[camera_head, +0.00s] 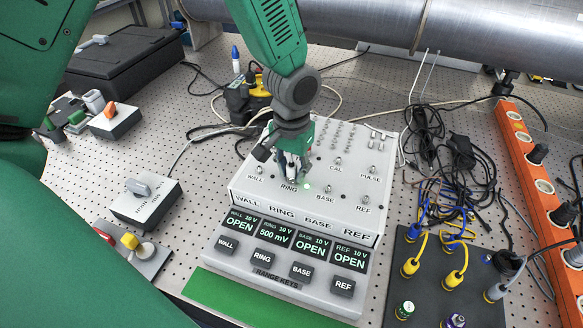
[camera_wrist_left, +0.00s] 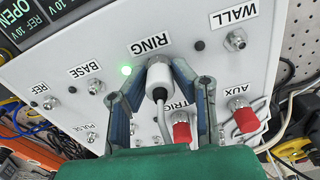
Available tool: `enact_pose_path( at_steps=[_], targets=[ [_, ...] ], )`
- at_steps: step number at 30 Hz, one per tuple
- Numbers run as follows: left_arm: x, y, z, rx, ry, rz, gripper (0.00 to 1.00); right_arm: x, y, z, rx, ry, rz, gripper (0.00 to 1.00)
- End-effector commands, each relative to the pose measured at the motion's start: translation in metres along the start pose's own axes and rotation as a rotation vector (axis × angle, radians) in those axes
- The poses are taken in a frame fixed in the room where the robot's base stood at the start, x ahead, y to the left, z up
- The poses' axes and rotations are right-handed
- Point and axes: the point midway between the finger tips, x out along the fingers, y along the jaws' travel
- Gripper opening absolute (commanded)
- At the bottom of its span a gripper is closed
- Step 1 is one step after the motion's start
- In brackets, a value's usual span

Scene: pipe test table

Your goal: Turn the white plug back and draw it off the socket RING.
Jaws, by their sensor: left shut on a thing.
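The white plug (camera_wrist_left: 160,77) sits at the socket labelled RING (camera_wrist_left: 150,45) on the sloped panel of the light grey instrument box (camera_head: 325,225). A grey cable runs from its near end. My left gripper (camera_head: 290,172) reaches down to that panel from above. In the wrist view its two blue-grey fingers (camera_wrist_left: 160,84) lie on either side of the plug and are shut on it. A green light (camera_wrist_left: 126,70) glows beside the socket. In the head view the gripper mostly hides the plug. My right gripper is not in view.
The RING display (camera_head: 273,234) reads 500 mV; the other displays read OPEN. Bare WALL (camera_wrist_left: 236,40) and BASE (camera_wrist_left: 95,86) sockets flank RING. Red-capped connectors (camera_wrist_left: 246,120) are close by. Black cables (camera_head: 440,140) and an orange power strip (camera_head: 535,170) lie to the right.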

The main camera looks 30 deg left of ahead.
Motion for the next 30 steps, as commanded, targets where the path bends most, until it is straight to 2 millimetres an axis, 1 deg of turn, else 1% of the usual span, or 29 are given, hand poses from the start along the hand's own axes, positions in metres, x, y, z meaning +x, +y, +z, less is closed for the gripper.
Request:
enact_pose_path(
  at_steps=[3,7,9,17,19,24,27,30],
  targets=[
    [0.000,-0.003,0.002,-0.194,-0.007,-0.013,0.00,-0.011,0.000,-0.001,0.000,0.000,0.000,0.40],
    [0.000,-0.002,0.003,-0.366,-0.007,-0.014,0.00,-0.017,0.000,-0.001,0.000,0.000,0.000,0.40],
    [0.001,-0.003,0.003,-0.399,-0.006,-0.012,0.00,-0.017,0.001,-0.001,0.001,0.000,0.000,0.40],
    [0.002,-0.002,0.003,-0.413,-0.005,-0.007,0.00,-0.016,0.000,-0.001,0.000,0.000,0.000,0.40],
    [0.001,-0.002,0.003,-0.487,-0.004,-0.009,0.00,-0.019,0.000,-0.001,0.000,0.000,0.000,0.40],
    [0.002,-0.002,0.004,-0.769,-0.002,-0.013,0.00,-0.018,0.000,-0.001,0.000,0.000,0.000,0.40],
    [0.002,-0.002,0.004,-0.844,-0.003,-0.011,0.00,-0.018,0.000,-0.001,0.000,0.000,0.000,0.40],
    [0.002,-0.003,0.004,-0.851,-0.004,-0.010,0.00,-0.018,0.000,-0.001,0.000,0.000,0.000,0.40]
  ],
)
